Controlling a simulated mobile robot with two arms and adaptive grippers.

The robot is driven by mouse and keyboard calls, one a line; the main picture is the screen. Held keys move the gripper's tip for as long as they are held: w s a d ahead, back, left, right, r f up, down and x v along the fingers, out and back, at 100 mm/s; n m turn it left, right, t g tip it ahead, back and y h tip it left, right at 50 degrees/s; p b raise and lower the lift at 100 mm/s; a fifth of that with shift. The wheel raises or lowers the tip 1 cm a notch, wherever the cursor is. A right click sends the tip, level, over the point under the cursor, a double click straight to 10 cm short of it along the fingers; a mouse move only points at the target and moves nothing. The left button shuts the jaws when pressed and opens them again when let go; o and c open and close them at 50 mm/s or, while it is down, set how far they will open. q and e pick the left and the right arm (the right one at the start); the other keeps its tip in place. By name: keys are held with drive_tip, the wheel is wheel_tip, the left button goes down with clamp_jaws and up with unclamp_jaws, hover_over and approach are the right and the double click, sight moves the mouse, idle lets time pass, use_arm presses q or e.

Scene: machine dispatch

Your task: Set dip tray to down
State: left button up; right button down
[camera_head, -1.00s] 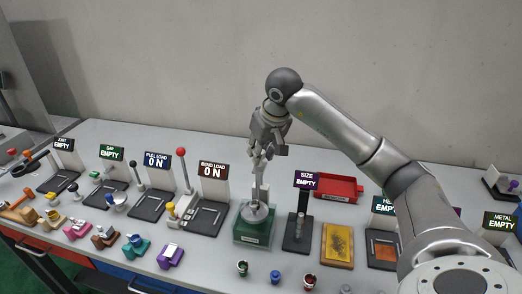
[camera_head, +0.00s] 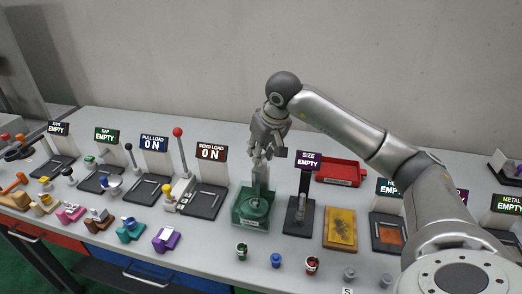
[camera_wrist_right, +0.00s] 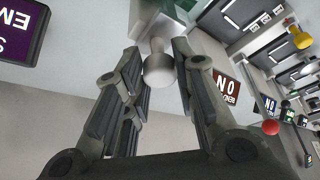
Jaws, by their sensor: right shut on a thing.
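The dip station is a green tank (camera_head: 240,222) with a label on its front, standing on the table at mid-picture in the head view. A grey upright post (camera_head: 262,180) rises at its back. The round tray (camera_head: 251,206) sits low in the tank and looks green-tinted. My right gripper (camera_head: 261,158) is above the tank at the top of the post, fingers pointing down. In the right wrist view a pale round knob (camera_wrist_right: 158,70) lies between its fingers, and the gripper is shut on it. The fingers partly hide the post's top. My left gripper is not in view.
The size stand (camera_head: 300,215) is close on the right, with a red tray (camera_head: 340,171) behind it. The bend load station (camera_head: 203,200) and a red-knobbed lever (camera_head: 178,133) stand left. Small jars (camera_head: 276,260) line the front edge.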

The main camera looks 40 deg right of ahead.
drive_tip(key=shift+s+f, duration=0.1)
drive_tip(key=shift+f, duration=0.15)
drive_tip(key=c, duration=1.5)
unclamp_jaws()
drive_tip(key=o, duration=0.3)
drive_tip(key=shift+r, duration=0.3)
drive_tip(key=v, duration=1.1)
drive_tip(key=shift+r, duration=0.25)
drive_tip(key=shift+f, duration=0.1)
